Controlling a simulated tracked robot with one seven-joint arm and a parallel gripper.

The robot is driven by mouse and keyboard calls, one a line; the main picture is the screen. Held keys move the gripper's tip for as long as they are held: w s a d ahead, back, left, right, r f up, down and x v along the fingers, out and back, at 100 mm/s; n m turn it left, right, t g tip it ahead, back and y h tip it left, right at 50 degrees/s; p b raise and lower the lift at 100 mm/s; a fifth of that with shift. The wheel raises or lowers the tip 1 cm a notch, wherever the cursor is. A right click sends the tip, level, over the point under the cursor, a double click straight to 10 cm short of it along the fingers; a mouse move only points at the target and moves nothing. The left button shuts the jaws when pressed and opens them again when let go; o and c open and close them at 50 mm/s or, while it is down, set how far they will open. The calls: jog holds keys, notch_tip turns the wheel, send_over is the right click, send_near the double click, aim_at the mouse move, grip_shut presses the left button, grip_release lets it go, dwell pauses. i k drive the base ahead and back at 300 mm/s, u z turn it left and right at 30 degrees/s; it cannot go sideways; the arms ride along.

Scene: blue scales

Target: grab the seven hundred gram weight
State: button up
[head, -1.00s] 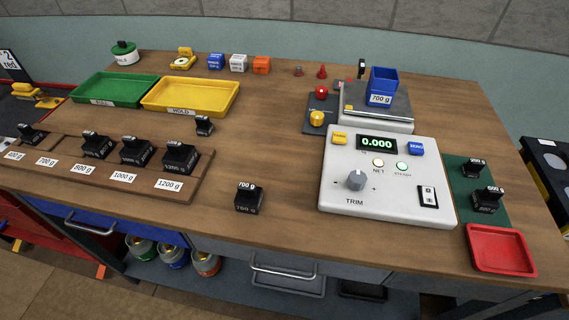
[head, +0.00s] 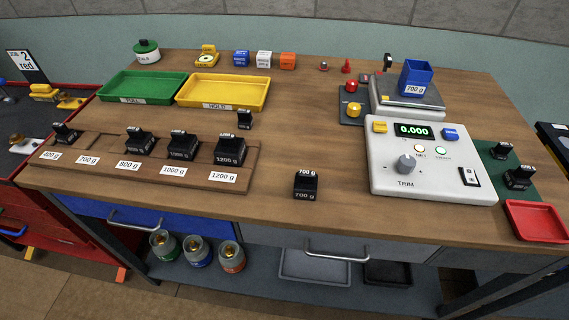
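The black 700 g weight (head: 305,186) stands upright on the open wooden bench top, near the front edge. It is right of the weight rack (head: 120,181) and left of the scale console (head: 385,165). The rack's 700 g place, marked by its label (head: 88,160), is empty. A blue box (head: 415,76) labelled 700 g sits on the scale pan (head: 406,100). The display (head: 413,131) reads 0.000. My gripper is not in view.
Other black weights stand in the rack, such as the 1200 g one (head: 230,149), and a small one (head: 244,119) stands behind it. Green (head: 139,87) and yellow (head: 222,92) trays lie at the back left. A red tray (head: 537,221) is at right. The bench around the 700 g weight is clear.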

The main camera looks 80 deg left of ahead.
aim_at(305, 186)
jog(key=k, duration=2.55)
jog(key=u, duration=1.5)
jog(key=i, duration=1)
jog(key=u, duration=0.1)
